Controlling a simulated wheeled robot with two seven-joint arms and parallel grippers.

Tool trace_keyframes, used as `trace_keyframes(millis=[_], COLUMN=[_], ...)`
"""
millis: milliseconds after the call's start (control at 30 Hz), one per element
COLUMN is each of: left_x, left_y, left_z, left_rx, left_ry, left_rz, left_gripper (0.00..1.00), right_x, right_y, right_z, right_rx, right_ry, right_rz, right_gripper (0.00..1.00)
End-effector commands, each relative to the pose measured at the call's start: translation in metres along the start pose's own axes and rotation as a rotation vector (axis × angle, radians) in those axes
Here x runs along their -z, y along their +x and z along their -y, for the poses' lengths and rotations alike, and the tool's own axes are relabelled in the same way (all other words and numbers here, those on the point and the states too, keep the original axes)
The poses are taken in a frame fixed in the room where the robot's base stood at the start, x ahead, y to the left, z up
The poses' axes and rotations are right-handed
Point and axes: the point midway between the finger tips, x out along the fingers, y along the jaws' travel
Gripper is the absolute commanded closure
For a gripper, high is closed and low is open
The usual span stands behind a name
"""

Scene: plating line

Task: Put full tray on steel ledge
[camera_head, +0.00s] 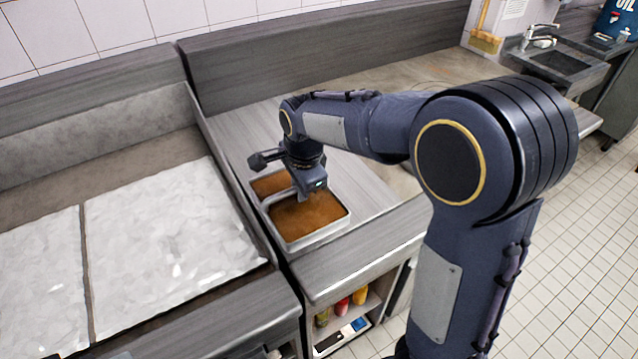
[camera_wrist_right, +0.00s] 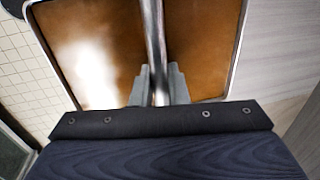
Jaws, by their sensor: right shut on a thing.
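The full tray (camera_head: 320,235) is a shallow metal tray of brown food, crossed by a metal bar, over the steel ledge (camera_head: 362,190) to the right of the griddle. My right gripper (camera_head: 292,194) is above the tray, shut on its bar. In the right wrist view the gripper's fingers (camera_wrist_right: 160,88) close on both sides of the bar, with brown filling on either side. The tray looks level. Whether its underside touches the ledge cannot be told. The arm hides part of the tray and ledge. My left gripper is not in view.
A griddle with pale plates (camera_head: 165,240) lies to the left, behind a raised side edge. A shelf below holds bottles (camera_head: 342,305). A back wall panel (camera_head: 330,50) bounds the counter, and a sink (camera_head: 562,60) is at the far right. Ledge surface is clear right of the tray.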

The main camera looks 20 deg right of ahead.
Motion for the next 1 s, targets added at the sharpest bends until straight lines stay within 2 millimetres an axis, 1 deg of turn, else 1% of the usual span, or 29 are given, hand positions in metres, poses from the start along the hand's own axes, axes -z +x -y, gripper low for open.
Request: trace_keyframes(millis=[33, 200, 233, 300, 400, 500, 767, 900, 1000], left_x=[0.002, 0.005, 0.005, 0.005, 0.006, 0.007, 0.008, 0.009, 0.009], left_y=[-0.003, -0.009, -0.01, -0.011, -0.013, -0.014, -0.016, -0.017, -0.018], left_z=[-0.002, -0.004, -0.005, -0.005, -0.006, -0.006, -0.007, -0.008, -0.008], left_rx=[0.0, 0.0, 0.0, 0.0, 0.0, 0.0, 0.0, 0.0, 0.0], left_ry=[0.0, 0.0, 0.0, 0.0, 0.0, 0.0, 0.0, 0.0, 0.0], left_rz=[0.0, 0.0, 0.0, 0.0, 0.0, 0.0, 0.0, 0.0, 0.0], left_gripper=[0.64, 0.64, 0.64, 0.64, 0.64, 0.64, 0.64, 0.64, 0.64], right_x=[0.015, 0.051, 0.057, 0.065, 0.077, 0.085, 0.095, 0.093, 0.093], right_y=[0.006, 0.029, 0.033, 0.051, 0.068, 0.08, 0.097, 0.118, 0.124], right_z=[0.006, 0.023, 0.026, 0.028, 0.032, 0.035, 0.037, 0.033, 0.032], right_rx=[-0.003, -0.004, -0.003, -0.005, -0.003, -0.001, 0.0, -0.002, 0.001], right_ry=[0.009, 0.007, 0.007, 0.003, 0.002, -0.001, -0.002, -0.002, -0.003], right_rz=[-0.005, -0.004, -0.003, -0.002, -0.001, -0.001, 0.0, 0.001, 0.001], right_gripper=[1.0, 1.0, 1.0, 1.0, 1.0, 1.0, 1.0, 1.0, 1.0])
